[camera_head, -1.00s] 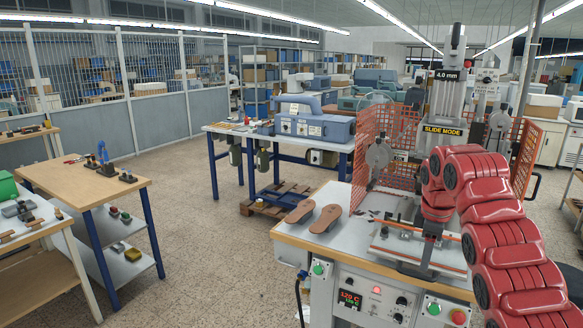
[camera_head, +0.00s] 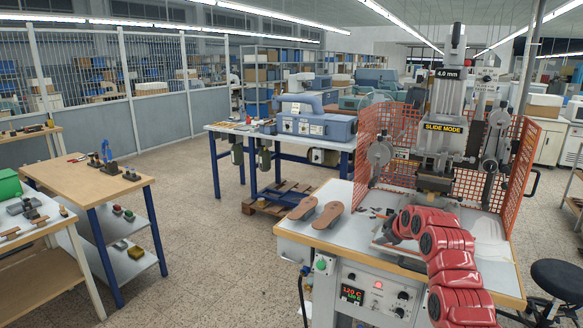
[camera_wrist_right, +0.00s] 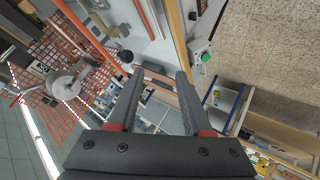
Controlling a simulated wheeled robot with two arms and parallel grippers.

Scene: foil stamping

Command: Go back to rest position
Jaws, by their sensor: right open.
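My right arm comes in at the lower right in the head view, folded low in front of the stamping press (camera_head: 441,128). Its gripper (camera_head: 385,235) is small and partly hidden by the arm, over the press table's front part. In the right wrist view, the two dark fingers of the right gripper (camera_wrist_right: 157,75) are apart, with nothing held between them. Two brown shoe soles (camera_head: 324,215) lie on the press table (camera_head: 300,234), to the left of the gripper and apart from it. My left gripper is not in view.
An orange mesh guard (camera_head: 391,140) stands around the press, and it also shows in the right wrist view (camera_wrist_right: 60,65). A control panel (camera_head: 375,295) is below the table edge. A black stool (camera_head: 558,277) stands at right. The floor (camera_head: 200,260) at left is clear.

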